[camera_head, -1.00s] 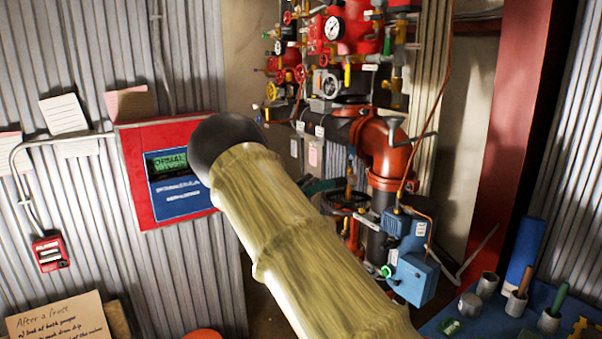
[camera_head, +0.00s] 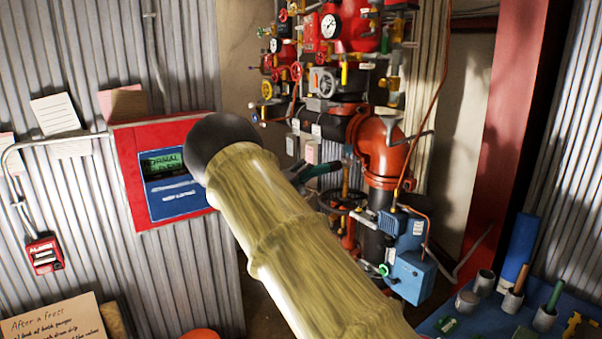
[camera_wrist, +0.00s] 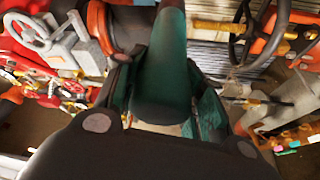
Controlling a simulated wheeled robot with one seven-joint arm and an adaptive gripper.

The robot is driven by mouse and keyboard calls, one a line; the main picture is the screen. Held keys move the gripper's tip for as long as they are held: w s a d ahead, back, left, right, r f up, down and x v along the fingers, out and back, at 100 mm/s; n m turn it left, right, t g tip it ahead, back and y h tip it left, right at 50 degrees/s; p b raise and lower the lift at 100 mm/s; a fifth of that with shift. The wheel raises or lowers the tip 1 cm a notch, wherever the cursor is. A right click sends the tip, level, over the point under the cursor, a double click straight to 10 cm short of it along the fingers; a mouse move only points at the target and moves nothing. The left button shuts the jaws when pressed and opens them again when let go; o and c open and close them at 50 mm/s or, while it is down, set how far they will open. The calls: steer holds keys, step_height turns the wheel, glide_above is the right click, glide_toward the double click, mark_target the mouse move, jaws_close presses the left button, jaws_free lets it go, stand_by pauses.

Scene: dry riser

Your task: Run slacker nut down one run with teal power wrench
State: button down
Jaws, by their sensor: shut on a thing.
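The teal power wrench (camera_wrist: 166,75) runs up the middle of the wrist view. My gripper (camera_wrist: 165,105) is shut on it, with a finger along each side. In the head view the wrench (camera_head: 318,170) shows as a small dark teal shape beyond my arm, its tip near the orange pipe elbow (camera_head: 383,155). My arm hides most of my gripper there. The wrench's far end runs out of the wrist view at the top, so its contact with any nut cannot be seen. I cannot make out the slacker nut in either view.
Red valves and gauges (camera_head: 330,27) stand above the elbow. A dark handwheel (camera_head: 343,199) and a blue pump unit (camera_head: 410,275) sit below. A blue bench (camera_head: 450,322) with cups is at lower right. A red panel (camera_head: 130,160) hangs on the left wall.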

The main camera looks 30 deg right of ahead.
mark_target(317, 167)
steer(key=shift+w+d, duration=0.15)
steer(key=shift+d, duration=1.05)
steer(key=shift+w+d, duration=0.1)
steer(key=shift+d, duration=1.2)
steer(key=shift+r+p, duration=0.1)
steer(key=shift+p, duration=0.4)
steer(key=shift+d+r, duration=0.1)
steer(key=shift+d, duration=0.5)
steer(key=shift+a, duration=0.15)
stand_by(0.9)
